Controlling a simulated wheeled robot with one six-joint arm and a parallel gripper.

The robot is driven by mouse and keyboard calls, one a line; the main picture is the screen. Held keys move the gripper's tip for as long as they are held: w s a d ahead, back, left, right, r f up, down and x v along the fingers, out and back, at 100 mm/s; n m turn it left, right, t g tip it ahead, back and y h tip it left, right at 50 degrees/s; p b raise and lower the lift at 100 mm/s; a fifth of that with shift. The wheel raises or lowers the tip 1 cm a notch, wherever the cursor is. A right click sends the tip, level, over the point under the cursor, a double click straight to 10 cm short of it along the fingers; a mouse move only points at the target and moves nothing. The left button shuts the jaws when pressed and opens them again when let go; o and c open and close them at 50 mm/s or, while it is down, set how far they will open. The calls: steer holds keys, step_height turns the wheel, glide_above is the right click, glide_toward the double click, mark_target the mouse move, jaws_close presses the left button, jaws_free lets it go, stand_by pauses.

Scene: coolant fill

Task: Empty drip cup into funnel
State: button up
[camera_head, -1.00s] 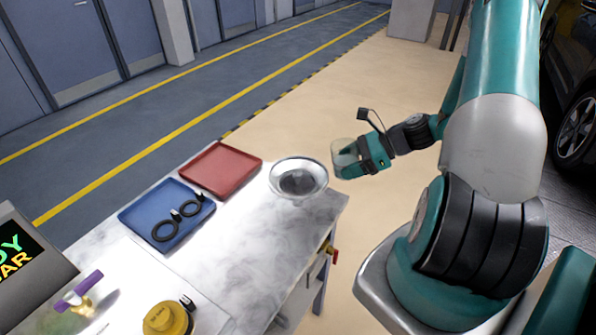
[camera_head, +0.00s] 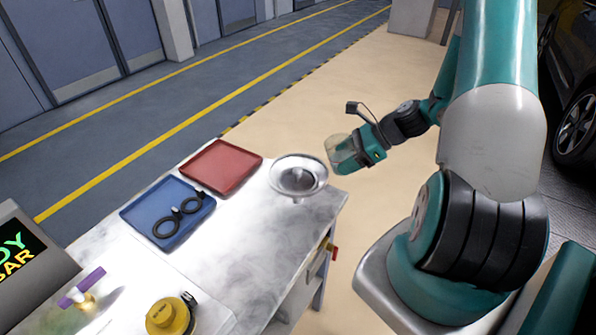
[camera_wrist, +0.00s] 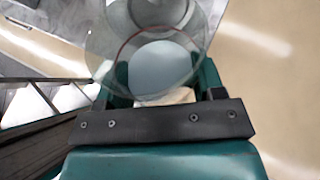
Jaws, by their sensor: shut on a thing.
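My gripper (camera_head: 352,153) is shut on a clear cup, the drip cup (camera_head: 338,149), just right of the funnel and above the table's far right corner. The cup is tilted, its open end leaning left toward the funnel. In the wrist view the see-through cup (camera_wrist: 160,62) fills the top middle between my fingers; a red line shows on it. I cannot tell how much liquid it holds. The wide silver funnel (camera_head: 298,175) stands at the far right end of the marble-topped table. A small gap shows between cup and funnel in the head view.
A red tray (camera_head: 221,167) lies left of the funnel. A blue tray (camera_head: 150,212) in front of it holds black ring-shaped tools (camera_head: 180,219). A yellow cap (camera_head: 168,317), a purple-handled item (camera_head: 82,288) and a display (camera_head: 25,262) are at the near left. The marble top (camera_head: 240,250) is clear in the middle.

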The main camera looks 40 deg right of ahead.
mark_target(331, 163)
steer(key=shift+w+a+r+g+h+p, duration=0.4)
steer(key=shift+a+r+g+h, duration=0.15)
steer(key=shift+g+h, duration=0.15)
steer(key=shift+w+a+r+g+h+p, duration=0.4)
steer(key=shift+r+g+h, duration=0.2)
steer(key=shift+h, duration=0.2)
stand_by(1.0)
steer(key=shift+w+a+f+g+h, duration=0.1)
steer(key=shift+f+g+h, duration=0.2)
steer(key=shift+g+h, duration=0.35)
stand_by(0.5)
steer(key=shift+f+g+h+b, duration=0.25)
steer(key=shift+g+h, duration=0.25)
steer(key=shift+h, duration=0.2)
steer(key=shift+f+g+h+b, duration=0.25)
steer(key=shift+g+h, duration=0.2)
steer(key=shift+h, duration=0.2)
stand_by(0.9)
steer(key=shift+w+a+r+g+h+p, duration=0.15)
steer(key=shift+a+r+g+h+p, duration=0.05)
steer(key=shift+r+g+h+p, duration=0.4)
stand_by(0.7)
steer(key=shift+w+a+f+g+h, duration=0.25)
steer(key=shift+a+g+h, duration=0.05)
steer(key=shift+h, duration=0.1)
stand_by(0.4)
